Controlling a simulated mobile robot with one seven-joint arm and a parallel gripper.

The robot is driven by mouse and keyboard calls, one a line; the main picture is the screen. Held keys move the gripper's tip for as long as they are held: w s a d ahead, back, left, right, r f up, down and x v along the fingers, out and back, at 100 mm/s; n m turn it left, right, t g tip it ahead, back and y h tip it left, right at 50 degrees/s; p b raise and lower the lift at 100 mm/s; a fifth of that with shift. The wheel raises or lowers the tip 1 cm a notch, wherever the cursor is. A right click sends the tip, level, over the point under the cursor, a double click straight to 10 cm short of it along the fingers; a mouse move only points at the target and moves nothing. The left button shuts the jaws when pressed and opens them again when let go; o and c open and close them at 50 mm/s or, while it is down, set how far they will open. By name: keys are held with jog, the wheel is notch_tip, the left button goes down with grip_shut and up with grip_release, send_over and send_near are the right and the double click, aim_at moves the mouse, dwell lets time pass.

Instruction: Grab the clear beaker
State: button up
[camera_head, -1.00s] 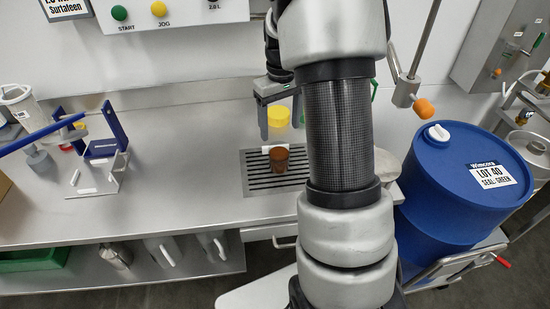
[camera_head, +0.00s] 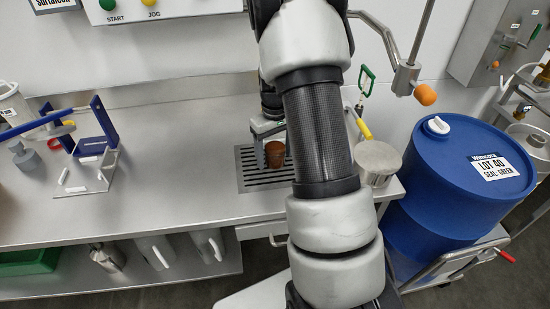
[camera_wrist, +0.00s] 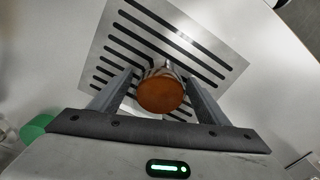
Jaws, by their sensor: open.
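A small cup-shaped vessel (camera_head: 275,153) with a brown body or contents stands upright on the slotted drain grate (camera_head: 246,182) in the head view. I cannot tell for certain that it is the clear beaker. In the wrist view its round orange-brown top (camera_wrist: 160,94) lies between the two fingers. My gripper (camera_wrist: 162,78) is open, with a visible gap on each side of the vessel. In the head view my gripper (camera_head: 266,150) is right at the vessel, and my arm hides part of the area to its right.
A metal pot (camera_head: 378,163) with a yellow handle stands right of the grate. A blue drum (camera_head: 450,190) is farther right. A clear-walled container (camera_head: 14,105) and a blue-sided rack (camera_head: 90,150) stand on the left. The counter (camera_head: 170,190) between rack and grate is clear.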

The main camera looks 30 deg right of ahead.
jog(key=c, duration=1.4)
